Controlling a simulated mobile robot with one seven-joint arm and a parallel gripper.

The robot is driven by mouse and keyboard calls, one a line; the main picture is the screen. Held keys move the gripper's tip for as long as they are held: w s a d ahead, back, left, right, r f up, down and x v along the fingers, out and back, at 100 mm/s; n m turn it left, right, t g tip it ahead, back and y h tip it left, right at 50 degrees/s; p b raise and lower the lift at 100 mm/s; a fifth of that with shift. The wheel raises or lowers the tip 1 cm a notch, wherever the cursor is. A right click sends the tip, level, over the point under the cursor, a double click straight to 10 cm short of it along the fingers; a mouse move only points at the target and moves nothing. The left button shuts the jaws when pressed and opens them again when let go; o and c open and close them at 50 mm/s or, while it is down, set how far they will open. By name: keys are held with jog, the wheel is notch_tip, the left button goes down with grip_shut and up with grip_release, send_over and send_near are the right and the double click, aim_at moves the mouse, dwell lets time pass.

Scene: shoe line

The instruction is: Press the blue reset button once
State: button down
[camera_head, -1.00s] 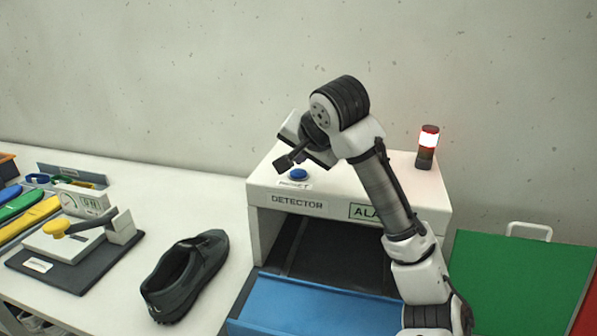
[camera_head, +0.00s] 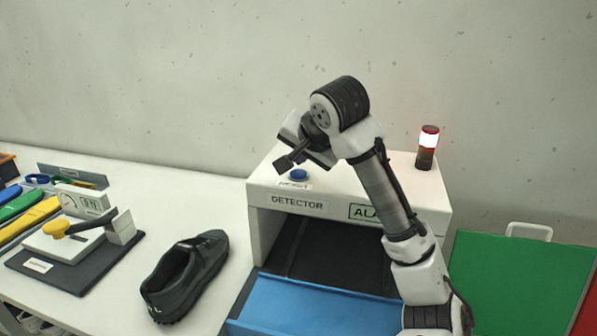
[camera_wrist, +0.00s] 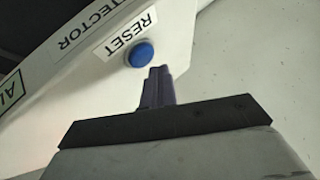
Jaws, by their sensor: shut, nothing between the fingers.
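The blue reset button (camera_head: 298,174) sits on top of the white detector housing (camera_head: 262,222), beside a RESET label. In the wrist view the button (camera_wrist: 141,53) shows whole, just past the fingertips and a little to their left. My gripper (camera_head: 284,163) is over the housing top, close to the button. In the wrist view its dark fingers (camera_wrist: 158,72) are together and hold nothing. I cannot tell how high the tips are above the button; I see no contact.
A signal lamp (camera_head: 427,148) stands on the housing's right side. A blue belt tray (camera_head: 310,306) lies in front of the opening. A black shoe (camera_head: 186,275) and a gauge device (camera_head: 75,250) are on the white table at left. A green panel (camera_head: 515,290) is at right.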

aim_at(300, 174)
jog(key=shift+f, duration=0.15)
dwell(0.3)
jog(key=shift+f, duration=0.3)
jog(key=shift+s+f+b, duration=0.1)
jog(key=shift+f+b, duration=0.6)
jog(key=shift+f, duration=0.25)
dwell(1.0)
jog(key=shift+w+d+r+p, duration=0.25)
jog(key=shift+r+p, duration=0.3)
jog(key=shift+p, duration=0.15)
jog(key=shift+a, duration=0.4)
notch_tip(300, 174, up, 6)
jog(key=p, duration=0.5)
jog(key=shift+d+f, duration=0.1)
jog(key=shift+f, duration=0.05)
jog(key=shift+f, duration=0.1)
